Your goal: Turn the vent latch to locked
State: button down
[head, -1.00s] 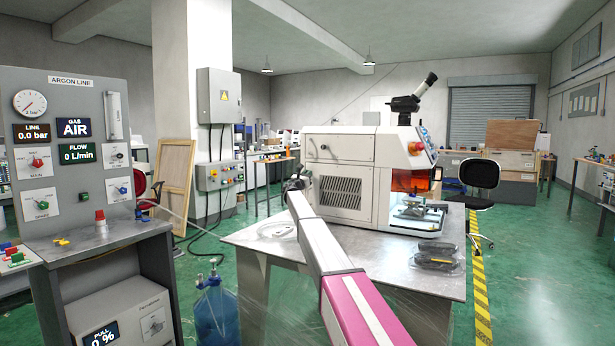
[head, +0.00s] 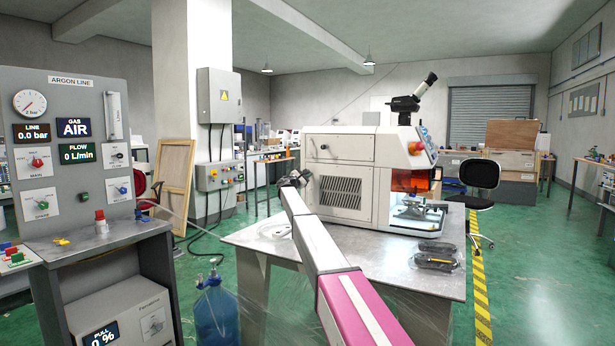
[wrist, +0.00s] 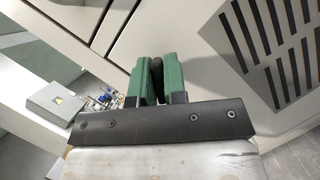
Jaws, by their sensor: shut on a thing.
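The white machine (head: 340,185) stands on the metal table, with a slatted vent grille (head: 340,192) in its side panel. In the wrist view the grille (wrist: 272,45) is to the right of my gripper (wrist: 157,64). My gripper's green fingers are closed around a narrow dark piece, which appears to be the vent latch (wrist: 157,76), at the machine's panel. The fingers hide most of it, so its setting cannot be read. In the head view my gripper (head: 303,176) is at the machine's left side, and the latch cannot be made out there.
The metal table (head: 410,280) carries dark trays (head: 437,255) at the front right. The argon panel (head: 70,150) stands at the left, with a blue gas bottle (head: 217,315) on the floor between it and the table.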

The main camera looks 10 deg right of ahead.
jog(key=m+g, duration=0.1)
jog(key=m, duration=0.1)
jog(key=m+g, duration=0.1)
jog(key=m, duration=0.2)
jog(key=shift+m+g, duration=0.3)
jog(key=m, duration=0.2)
jog(key=m+g+y, duration=0.1)
jog(key=m, duration=0.2)
jog(key=shift+g, duration=0.3)
jog(key=c, duration=1.2)
grip_release()
jog(key=v, duration=1)
jog(key=shift+s+a, duration=0.25)
jog(key=shift+s, duration=0.05)
